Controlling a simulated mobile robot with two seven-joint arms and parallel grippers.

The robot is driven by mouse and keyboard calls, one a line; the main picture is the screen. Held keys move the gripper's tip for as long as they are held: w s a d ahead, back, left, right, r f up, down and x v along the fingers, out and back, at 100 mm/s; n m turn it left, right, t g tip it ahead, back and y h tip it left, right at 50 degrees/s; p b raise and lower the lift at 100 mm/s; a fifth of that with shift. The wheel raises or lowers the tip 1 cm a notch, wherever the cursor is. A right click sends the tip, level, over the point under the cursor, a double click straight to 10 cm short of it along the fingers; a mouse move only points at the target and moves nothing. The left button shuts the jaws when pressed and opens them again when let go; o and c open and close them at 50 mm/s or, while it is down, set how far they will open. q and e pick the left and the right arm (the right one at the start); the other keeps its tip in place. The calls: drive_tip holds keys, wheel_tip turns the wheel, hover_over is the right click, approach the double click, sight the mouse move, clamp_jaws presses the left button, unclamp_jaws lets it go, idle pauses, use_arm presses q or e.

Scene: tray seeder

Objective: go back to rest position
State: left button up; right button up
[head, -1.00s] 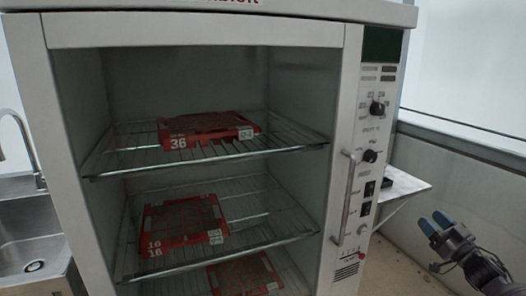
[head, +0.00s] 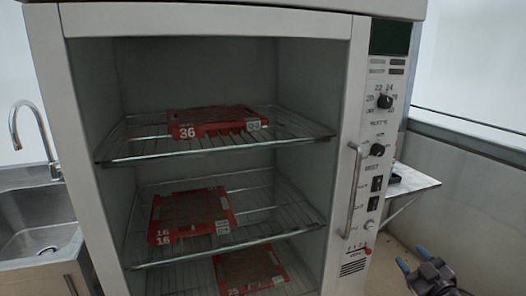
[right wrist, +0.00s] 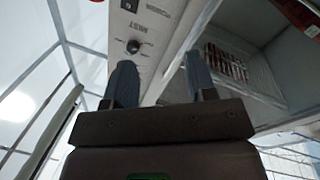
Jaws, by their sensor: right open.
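My right gripper (head: 413,266) is at the lower right of the head view, right of the white oven-like cabinet (head: 208,23), and holds nothing. In the right wrist view its two blue-grey fingers (right wrist: 156,84) stand apart with the cabinet's control panel beyond them. My left gripper is not in the head view. Red trays lie on the wire shelves inside the cabinet: one marked 36 (head: 215,121) on the top shelf, one marked 16 (head: 190,214) on the middle shelf, and another (head: 250,270) lower down.
The cabinet's front is open, with a vertical handle (head: 354,190) on its right side. A metal sink (head: 35,225) with a tap (head: 30,125) stands at the left. A small white side shelf (head: 415,181) and a grey wall (head: 470,190) are at the right.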

drive_tip(key=s+a+f+g+b, duration=0.2)
drive_tip(key=s+a+f+g, duration=0.1)
drive_tip(key=s+a+f, duration=0.7)
use_arm(q)
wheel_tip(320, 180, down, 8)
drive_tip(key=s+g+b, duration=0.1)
drive_tip(key=b, duration=0.5)
use_arm(e)
drive_tip(key=s+a+f+m+g, duration=0.1)
drive_tip(key=s+a+f+g, duration=0.1)
drive_tip(key=s+f, duration=0.45)
drive_tip(key=s+a+f+m+g+h, duration=0.1)
drive_tip(key=s+f+m+g, duration=0.15)
drive_tip(key=s, duration=0.75)
drive_tip(key=s+a+f+m+g, duration=0.1)
drive_tip(key=s+a+f, duration=0.1)
drive_tip(key=s+f, duration=0.55)
use_arm(q)
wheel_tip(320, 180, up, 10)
drive_tip(key=p, duration=1.4)
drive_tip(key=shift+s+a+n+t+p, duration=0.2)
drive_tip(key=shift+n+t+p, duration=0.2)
use_arm(e)
wheel_tip(320, 180, up, 13)
drive_tip(key=d+m, duration=0.1)
drive_tip(key=shift+s+f+t+h, duration=0.2)
drive_tip(key=shift+s+t+h, duration=0.1)
drive_tip(key=shift+t, duration=0.15)
drive_tip(key=shift+d, duration=0.1)
drive_tip(key=shift+c, duration=0.4)
